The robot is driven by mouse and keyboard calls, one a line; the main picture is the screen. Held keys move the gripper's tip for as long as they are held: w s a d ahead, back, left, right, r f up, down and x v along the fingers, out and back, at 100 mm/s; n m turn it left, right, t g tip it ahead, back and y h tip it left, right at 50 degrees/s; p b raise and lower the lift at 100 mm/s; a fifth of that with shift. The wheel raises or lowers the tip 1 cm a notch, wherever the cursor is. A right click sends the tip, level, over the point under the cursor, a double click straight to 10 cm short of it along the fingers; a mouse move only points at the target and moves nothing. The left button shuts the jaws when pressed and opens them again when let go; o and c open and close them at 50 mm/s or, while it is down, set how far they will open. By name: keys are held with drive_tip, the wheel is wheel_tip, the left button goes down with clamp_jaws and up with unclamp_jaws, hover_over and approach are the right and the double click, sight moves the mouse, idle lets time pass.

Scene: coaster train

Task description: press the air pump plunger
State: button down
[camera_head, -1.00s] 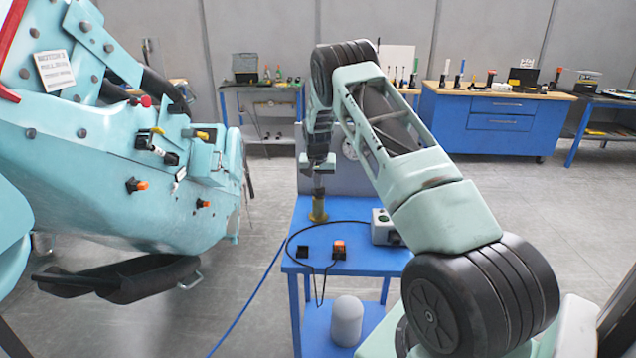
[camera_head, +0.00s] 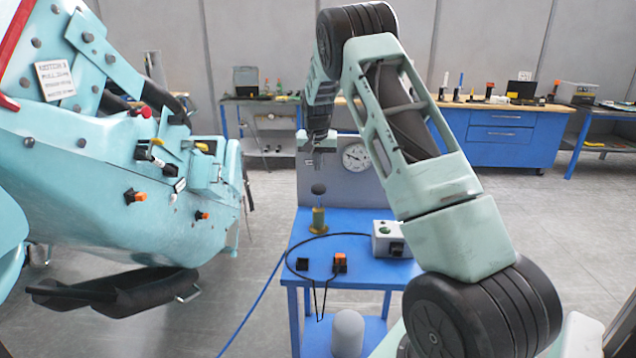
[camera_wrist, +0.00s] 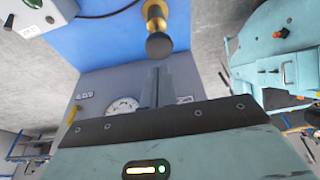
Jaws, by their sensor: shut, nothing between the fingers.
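The air pump (camera_head: 318,220) stands on the blue table as a brass cylinder with a flared base. Its plunger ends in a dark round knob (camera_head: 318,188) on a thin rod, standing clear above the cylinder. In the wrist view the knob (camera_wrist: 159,46) and brass body (camera_wrist: 154,12) show just beyond the fingertips. My gripper (camera_head: 317,168) is shut and empty, above the knob with a small gap in the head view. Its fingers (camera_wrist: 157,75) also show in the wrist view.
A grey panel with a round gauge (camera_head: 356,156) stands behind the pump. The teal coaster car (camera_head: 90,190) is at the left.

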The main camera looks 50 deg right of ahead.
drive_tip(key=shift+v, duration=1.05)
